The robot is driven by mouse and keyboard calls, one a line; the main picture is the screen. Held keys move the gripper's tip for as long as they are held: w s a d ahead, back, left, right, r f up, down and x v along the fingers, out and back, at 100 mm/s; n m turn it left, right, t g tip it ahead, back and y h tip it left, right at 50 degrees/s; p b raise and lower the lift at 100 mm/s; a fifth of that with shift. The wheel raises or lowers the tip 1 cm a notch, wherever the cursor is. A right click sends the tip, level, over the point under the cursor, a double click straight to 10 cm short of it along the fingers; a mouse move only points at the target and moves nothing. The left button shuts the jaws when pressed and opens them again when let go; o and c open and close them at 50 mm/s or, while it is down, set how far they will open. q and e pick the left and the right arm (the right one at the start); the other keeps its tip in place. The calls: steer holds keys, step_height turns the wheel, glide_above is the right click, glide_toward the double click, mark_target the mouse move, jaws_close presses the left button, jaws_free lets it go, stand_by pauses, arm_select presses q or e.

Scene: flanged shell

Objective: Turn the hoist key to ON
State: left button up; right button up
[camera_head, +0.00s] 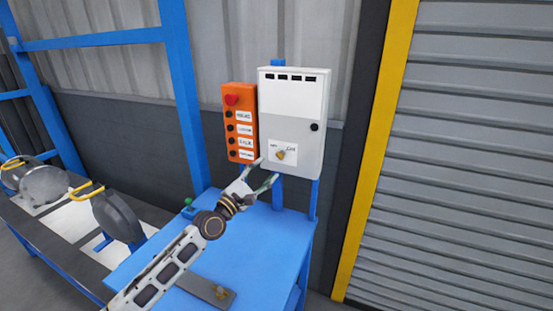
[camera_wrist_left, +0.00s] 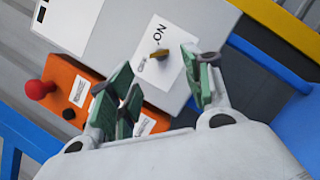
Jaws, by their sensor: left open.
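The hoist key (camera_head: 281,154) is a small brass-coloured key on a white label low on the front of the white control box (camera_head: 295,100). In the left wrist view the key (camera_wrist_left: 159,54) sticks out from the label, which reads ON on one side; the other marking is too small to read. My left gripper (camera_head: 267,173) is open and empty, just below and left of the key in the head view. In the wrist view its green-padded fingers (camera_wrist_left: 165,88) point toward the key, which appears just beyond them. My right gripper is in neither view.
An orange button panel (camera_head: 239,123) with a red knob (camera_head: 231,99) stands directly left of the white box. A blue table (camera_head: 262,245) lies below. Grey rounded parts with yellow handles (camera_head: 86,191) stand at left. A yellow post (camera_head: 377,150) and shutter are at right.

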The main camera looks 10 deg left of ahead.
mark_target(279, 157)
arm_select(q)
steer(key=p+x, duration=0.1)
steer(key=x, duration=0.6)
steer(key=shift+w, duration=0.1)
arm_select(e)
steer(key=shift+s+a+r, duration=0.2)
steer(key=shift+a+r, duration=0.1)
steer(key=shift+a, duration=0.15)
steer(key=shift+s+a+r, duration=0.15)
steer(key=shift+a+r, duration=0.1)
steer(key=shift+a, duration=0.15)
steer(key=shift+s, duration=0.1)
arm_select(q)
steer(key=c, duration=1)
steer(key=shift+c, duration=0.2)
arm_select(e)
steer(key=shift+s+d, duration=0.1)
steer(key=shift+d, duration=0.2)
